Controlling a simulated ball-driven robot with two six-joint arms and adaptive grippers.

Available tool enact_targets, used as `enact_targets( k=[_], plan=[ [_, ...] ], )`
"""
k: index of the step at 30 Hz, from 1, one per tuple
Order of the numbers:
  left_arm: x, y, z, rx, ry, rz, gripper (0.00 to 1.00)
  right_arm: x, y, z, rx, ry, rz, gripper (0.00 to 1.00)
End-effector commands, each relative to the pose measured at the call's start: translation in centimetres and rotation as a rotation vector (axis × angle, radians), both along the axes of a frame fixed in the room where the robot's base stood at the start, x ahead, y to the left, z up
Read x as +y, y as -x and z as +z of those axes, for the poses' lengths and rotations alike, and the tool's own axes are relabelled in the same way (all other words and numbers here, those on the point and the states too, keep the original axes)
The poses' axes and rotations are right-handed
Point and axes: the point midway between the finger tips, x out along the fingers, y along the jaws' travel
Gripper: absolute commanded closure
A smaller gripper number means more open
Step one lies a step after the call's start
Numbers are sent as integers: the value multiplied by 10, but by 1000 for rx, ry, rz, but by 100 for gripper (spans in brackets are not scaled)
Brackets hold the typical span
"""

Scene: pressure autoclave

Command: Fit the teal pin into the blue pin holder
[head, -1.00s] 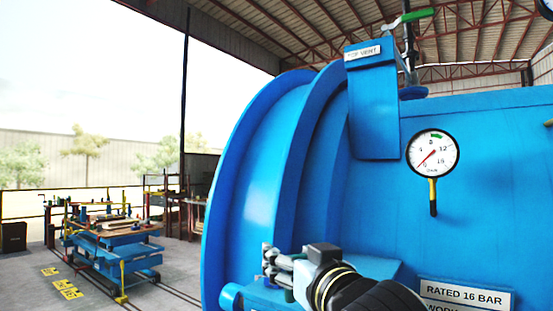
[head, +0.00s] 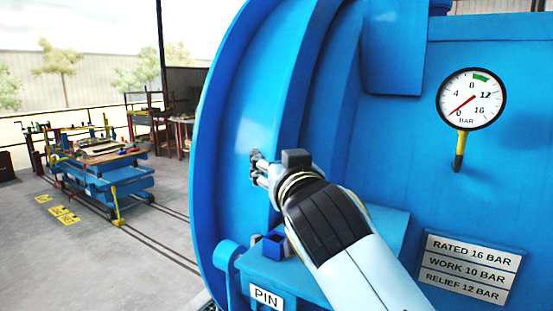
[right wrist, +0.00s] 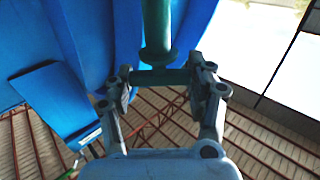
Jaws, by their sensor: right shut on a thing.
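My right gripper (head: 257,168) is in front of the blue vessel's rim, above the bracket labelled PIN (head: 266,297). In the right wrist view the right gripper (right wrist: 160,78) is shut on the crossbar of the teal pin (right wrist: 157,30). The pin's round shaft and collar extend beyond the fingers, toward the top of the picture. I cannot make the pin out in the head view. The blue pin holder (head: 272,246) appears as a small box-like socket on the bracket, partly hidden by my right arm. The gripper is above it and apart from it. My left gripper is not in view.
The large blue autoclave (head: 225,150) fills the middle and right. A pressure gauge (head: 471,99) and a rating plate (head: 470,268) are on its side. A blue cart (head: 105,175) stands on rails at the left. The floor between is clear.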

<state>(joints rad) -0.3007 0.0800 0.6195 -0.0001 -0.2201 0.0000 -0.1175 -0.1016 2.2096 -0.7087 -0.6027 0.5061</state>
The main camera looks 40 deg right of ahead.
Motion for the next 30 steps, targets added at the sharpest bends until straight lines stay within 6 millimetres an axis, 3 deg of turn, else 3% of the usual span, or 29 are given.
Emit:
enact_targets(
  k=[8, 24, 30],
  plan=[
    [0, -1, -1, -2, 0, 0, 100, 1, 3, 0, -2, -6, 0, 79],
    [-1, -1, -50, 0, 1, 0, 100, 1, 3, -51, -2, -5, 1, 79],
    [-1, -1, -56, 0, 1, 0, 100, 1, 3, -58, -2, -5, 1, 79]
  ],
)
